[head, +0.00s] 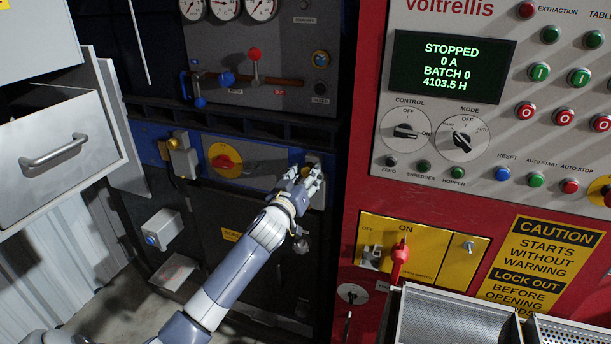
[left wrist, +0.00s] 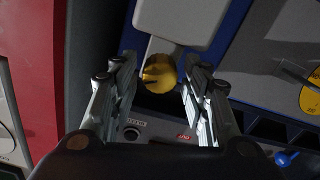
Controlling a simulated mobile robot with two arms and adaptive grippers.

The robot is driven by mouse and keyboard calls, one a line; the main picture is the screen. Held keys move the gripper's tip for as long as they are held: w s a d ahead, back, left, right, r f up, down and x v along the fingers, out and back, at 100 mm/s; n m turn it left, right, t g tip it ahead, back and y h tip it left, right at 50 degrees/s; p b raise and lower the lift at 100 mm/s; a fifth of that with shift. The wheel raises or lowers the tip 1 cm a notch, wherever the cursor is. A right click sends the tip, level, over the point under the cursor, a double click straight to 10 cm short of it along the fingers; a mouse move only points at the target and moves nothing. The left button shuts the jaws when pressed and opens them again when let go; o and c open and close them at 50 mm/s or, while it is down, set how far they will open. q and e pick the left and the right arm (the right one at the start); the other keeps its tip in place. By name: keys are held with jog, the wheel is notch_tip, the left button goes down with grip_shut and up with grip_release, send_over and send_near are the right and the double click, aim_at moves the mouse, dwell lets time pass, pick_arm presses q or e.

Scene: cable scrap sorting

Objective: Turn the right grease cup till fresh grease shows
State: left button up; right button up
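The right grease cup (left wrist: 158,74) is a yellow, rounded knob on a grey block (left wrist: 182,20). In the left wrist view it lies between the two fingers of my left gripper (left wrist: 161,82). The fingers are apart, and a gap shows on each side of the cup. In the head view my left gripper (head: 304,180) is at the right end of the blue panel and hides most of this cup. The left grease cup (head: 172,143) is yellow on a grey block farther left. I see no fresh grease. My right gripper is not in view.
A yellow disc with a red switch (head: 222,161) sits between the cups. The red cabinet (head: 351,220) stands close right of my gripper. A grey drawer (head: 55,150) is at left.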

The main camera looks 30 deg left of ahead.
pick_arm(q)
jog(key=c, duration=0.6)
jog(key=shift+m, duration=0.4)
jog(key=m+p, duration=0.1)
jog(key=m, duration=0.3)
jog(key=shift+m, duration=0.4)
jog(key=m+p, duration=0.1)
jog(key=m, duration=0.5)
jog(key=o, duration=1.1)
